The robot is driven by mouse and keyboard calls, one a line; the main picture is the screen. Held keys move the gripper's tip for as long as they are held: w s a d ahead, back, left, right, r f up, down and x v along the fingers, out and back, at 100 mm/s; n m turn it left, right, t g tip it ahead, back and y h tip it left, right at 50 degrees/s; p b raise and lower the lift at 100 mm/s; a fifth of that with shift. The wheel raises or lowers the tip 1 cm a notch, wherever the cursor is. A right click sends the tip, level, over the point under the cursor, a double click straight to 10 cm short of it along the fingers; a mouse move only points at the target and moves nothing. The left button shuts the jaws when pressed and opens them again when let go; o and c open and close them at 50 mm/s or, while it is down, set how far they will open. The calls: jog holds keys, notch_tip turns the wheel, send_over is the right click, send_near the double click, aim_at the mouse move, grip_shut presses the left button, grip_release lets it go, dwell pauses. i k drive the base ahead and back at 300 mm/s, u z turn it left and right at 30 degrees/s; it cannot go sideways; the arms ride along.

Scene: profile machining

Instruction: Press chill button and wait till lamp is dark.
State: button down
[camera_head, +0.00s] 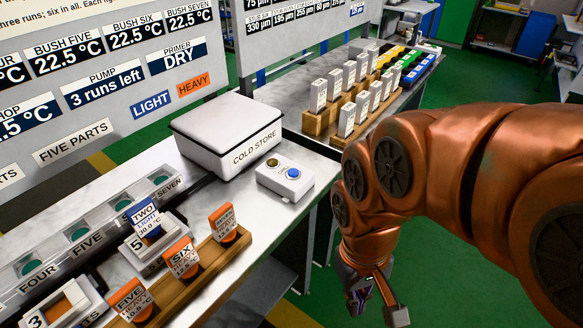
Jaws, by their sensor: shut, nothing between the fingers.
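A small white control box (276,186) stands on the bench in front of the white COLD STORE box (222,130). A round blue button (293,173) is on its right part. A small round lamp (273,162) is on its left part and looks dull brown, with no clear glow. The lettering between them is too small to read. My gripper (372,302) hangs at the lower middle right, pointing down, clear of the bench's front edge. It is shut and empty, to the right of and below the control box in the picture, touching nothing.
Orange tags marked FIVE and SIX (181,259) and another stand in a wooden rack (200,268). A blue TWO tag (145,218) stands behind. White blocks in wooden racks (318,122) fill the back bench. Green floor (450,265) is open beneath my arm.

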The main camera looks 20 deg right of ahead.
aim_at(293, 172)
jog(key=u, duration=2.4)
jog(key=k, duration=0.85)
jog(key=z, duration=0.55)
